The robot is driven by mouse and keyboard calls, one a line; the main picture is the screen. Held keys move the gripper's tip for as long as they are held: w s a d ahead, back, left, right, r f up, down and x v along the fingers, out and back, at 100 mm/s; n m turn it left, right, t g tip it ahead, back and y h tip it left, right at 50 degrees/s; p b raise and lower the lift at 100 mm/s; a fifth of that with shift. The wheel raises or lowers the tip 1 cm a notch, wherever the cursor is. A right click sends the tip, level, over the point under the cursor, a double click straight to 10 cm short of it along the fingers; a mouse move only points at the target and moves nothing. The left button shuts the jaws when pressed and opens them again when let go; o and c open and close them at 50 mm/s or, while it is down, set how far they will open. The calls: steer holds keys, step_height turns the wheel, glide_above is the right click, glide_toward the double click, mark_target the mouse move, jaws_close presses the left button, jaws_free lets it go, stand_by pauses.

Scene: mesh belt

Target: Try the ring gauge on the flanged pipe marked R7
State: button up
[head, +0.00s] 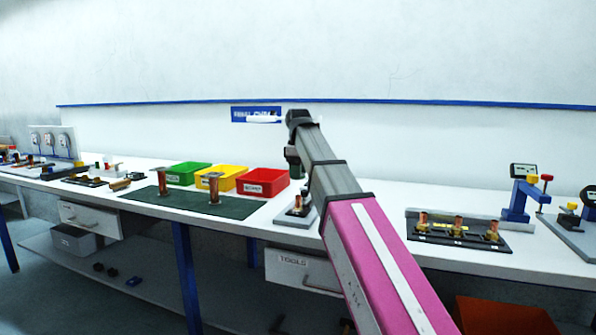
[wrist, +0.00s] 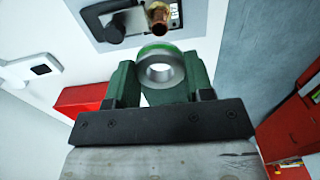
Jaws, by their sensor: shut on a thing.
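My gripper (wrist: 160,82) is shut on the ring gauge (wrist: 160,68), a grey metal ring with a green outer edge, held between its green jaws. In the head view my gripper (head: 295,165) hangs over the bench, above a grey fixture (head: 293,220). A copper pipe (wrist: 158,18) stands at that fixture, just beyond the ring in the wrist view; ring and pipe look apart. A small label (wrist: 175,11) sits beside the pipe, but I cannot read it surely. Two flanged copper pipes (head: 162,182) (head: 214,188) stand upright on the dark green mat (head: 185,205).
Green (head: 187,173), yellow (head: 222,178) and red (head: 263,182) bins stand behind the mat. A black rack (head: 458,236) with several copper fittings lies to the right, near a blue gauge stand (head: 517,205). A black clamp (wrist: 122,25) lies close to the pipe.

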mark_target(298, 196)
steer(key=shift+f, duration=2.5)
steer(key=shift+f, duration=1.85)
steer(key=shift+r, duration=1.9)
stand_by(0.7)
steer(key=shift+r, duration=2.85)
